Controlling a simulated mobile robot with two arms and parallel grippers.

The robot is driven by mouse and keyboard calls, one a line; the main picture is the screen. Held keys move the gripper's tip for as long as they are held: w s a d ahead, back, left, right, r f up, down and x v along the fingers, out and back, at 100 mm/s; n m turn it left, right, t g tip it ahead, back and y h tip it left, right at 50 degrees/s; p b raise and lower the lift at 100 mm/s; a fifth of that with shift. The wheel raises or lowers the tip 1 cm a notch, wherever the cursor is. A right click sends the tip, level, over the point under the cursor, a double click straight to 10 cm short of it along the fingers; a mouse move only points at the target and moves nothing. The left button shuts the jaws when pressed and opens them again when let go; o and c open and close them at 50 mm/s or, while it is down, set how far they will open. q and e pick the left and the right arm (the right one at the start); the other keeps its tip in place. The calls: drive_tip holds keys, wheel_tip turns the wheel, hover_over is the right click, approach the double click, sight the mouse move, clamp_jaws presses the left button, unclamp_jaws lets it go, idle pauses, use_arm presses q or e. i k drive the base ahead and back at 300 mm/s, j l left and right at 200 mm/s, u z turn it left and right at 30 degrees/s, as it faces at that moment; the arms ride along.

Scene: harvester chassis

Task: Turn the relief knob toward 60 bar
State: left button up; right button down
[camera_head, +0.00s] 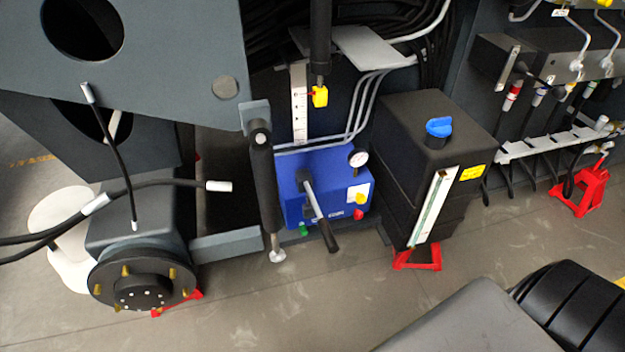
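A blue pump unit (328,163) stands on the floor in the middle of the view, with a round pressure gauge (358,158) at its top right corner. Its front carries a yellow knob (361,199), a red knob (358,214) and a green fitting (304,230). I cannot tell for sure which of these is the relief knob. A black lever (320,217) slants down across the front of the unit. The gauge's needle and any bar marks are too small to read. Neither of my grippers is in view.
A black tank (414,165) with a blue cap (438,127) stands right of the pump. A dark cylinder (264,185) stands close on its left. A wheel hub (143,284) is at lower left, and a red stand (586,187) at right.

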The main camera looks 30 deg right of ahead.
sight(361, 198)
drive_tip(key=z, duration=1.35)
